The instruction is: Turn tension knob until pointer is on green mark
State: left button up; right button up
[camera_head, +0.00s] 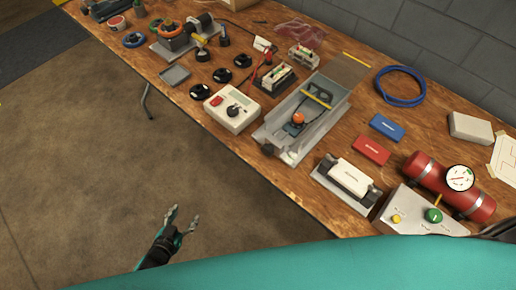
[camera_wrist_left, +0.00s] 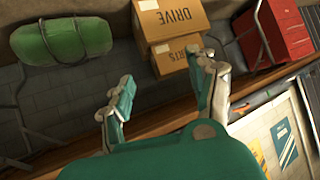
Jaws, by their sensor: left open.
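I cannot tell for sure which control is the tension knob. A long grey metal fixture (camera_head: 318,117) on the bench has an orange ball (camera_head: 298,118) and a black knob (camera_head: 267,149) at its near end. A green knob (camera_head: 433,215) sits on a grey box beside a round white gauge (camera_head: 460,178) with a red needle. A white box (camera_head: 231,109) bears a black dial. No green mark is readable at this size. My left gripper (camera_head: 181,222) is open and empty over the floor, apart from the bench. Its fingers also show in the left wrist view (camera_wrist_left: 163,92).
The wooden bench (camera_head: 345,210) runs diagonally, crowded with a red cylinder (camera_head: 423,171), blue cable coil (camera_head: 400,86), white block (camera_head: 348,178) and black discs (camera_head: 222,75). Free floor lies left. The wrist view shows cardboard boxes (camera_wrist_left: 168,20), a green bag (camera_wrist_left: 62,40) and a red crate (camera_wrist_left: 272,32).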

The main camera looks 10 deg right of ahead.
pick_arm(q)
jog(key=w+d+r+m+t+h+b, duration=0.25)
jog(key=d+r+h, duration=0.25)
jog(key=d+r, duration=0.35)
jog(key=m+g+h+b, duration=0.2)
jog(key=m+h+b, duration=0.1)
jog(key=h, duration=0.2)
send_near(265, 152)
jog(key=p+x, duration=0.1)
jog(key=x, duration=0.8)
jog(key=shift+w+d, duration=0.15)
jog(key=shift+d, duration=0.2)
pick_arm(e)
notch_tip(265, 152, down, 6)
pick_arm(q)
jog(key=c, duration=1.1)
